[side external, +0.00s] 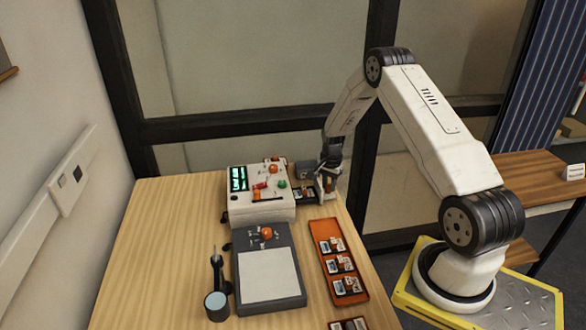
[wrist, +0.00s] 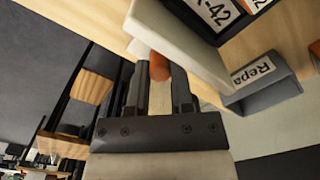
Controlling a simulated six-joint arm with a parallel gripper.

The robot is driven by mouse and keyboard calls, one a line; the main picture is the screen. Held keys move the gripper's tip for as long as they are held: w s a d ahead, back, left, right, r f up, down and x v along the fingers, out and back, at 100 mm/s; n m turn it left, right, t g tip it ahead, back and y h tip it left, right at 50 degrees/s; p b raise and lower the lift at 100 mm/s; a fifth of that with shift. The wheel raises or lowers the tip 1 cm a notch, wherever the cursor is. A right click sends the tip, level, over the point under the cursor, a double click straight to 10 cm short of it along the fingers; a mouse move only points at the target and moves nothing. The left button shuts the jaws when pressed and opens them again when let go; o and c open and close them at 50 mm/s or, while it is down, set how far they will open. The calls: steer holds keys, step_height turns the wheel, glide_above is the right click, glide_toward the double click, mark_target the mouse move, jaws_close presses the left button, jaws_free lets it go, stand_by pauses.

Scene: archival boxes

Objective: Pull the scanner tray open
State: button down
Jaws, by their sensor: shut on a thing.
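The scanner (side external: 262,192) is a white box with green displays and coloured knobs, standing on the wooden table. Its dark tray (side external: 298,202) sticks out on the right side toward my gripper and carries a labelled card. In the wrist view, the tray's white front panel (wrist: 178,42) and a card reading "-42" (wrist: 218,12) show at the top. My gripper (side external: 328,180) is at the tray's outer end. In the wrist view, my gripper (wrist: 159,88) is shut on the orange tray handle (wrist: 159,67); the fingers hide part of it.
A grey bin (wrist: 262,85) labelled "Repa..." stands close beside the tray. An orange rack (side external: 327,236) with several cards lies in front of the tray. A grey pad (side external: 268,275) and a black stand with a round lens (side external: 217,303) are nearer. The table's left side is clear.

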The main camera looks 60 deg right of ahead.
steer(key=c, duration=0.8)
jaws_free()
steer(key=shift+o, duration=0.2)
steer(key=shift+r, duration=0.15)
steer(key=shift+r, duration=3.8)
steer(key=shift+a, duration=0.1)
